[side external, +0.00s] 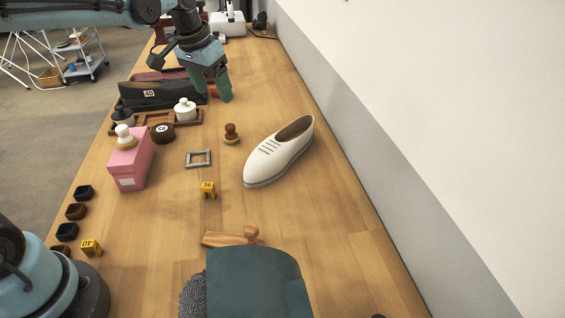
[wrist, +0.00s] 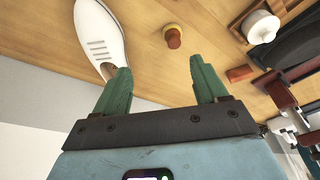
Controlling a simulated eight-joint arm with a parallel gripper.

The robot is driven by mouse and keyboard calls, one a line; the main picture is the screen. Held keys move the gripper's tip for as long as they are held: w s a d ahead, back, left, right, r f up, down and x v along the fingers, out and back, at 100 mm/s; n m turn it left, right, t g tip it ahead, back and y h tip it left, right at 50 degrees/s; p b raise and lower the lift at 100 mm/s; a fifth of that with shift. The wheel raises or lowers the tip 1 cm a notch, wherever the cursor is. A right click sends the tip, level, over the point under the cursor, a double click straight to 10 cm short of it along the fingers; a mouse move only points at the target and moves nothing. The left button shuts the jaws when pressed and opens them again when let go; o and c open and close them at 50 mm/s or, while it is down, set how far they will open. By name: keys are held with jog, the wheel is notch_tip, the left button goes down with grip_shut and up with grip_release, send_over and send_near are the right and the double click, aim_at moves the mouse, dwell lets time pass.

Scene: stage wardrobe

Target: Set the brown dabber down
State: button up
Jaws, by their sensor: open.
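The brown dabber (side external: 231,133) stands on the wooden table, left of the white shoe, with its rounded knob up. It also shows in the wrist view (wrist: 173,37), beyond the fingertips and between their lines. My gripper (side external: 214,97) is open and empty, with its green fingers spread, farther back along the table than the dabber. In the wrist view my gripper (wrist: 161,66) has nothing between its fingers. The dabber is apart from both fingers.
The white shoe (side external: 280,152) lies to the right, near the wall. A grey square frame (side external: 198,159) and a yellow "36" marker (side external: 208,190) lie in front. A pink box (side external: 130,160), a lidded white pot (side external: 185,109) and a dark case (side external: 163,94) are at the left.

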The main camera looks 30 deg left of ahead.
jog(key=s+d+f+t, duration=0.1)
jog(key=s+d+t, duration=0.1)
jog(key=s, duration=0.6)
jog(key=s+d+f+t, duration=0.2)
jog(key=s+d, duration=0.1)
jog(key=s, duration=0.6)
jog(key=shift+d, duration=0.35)
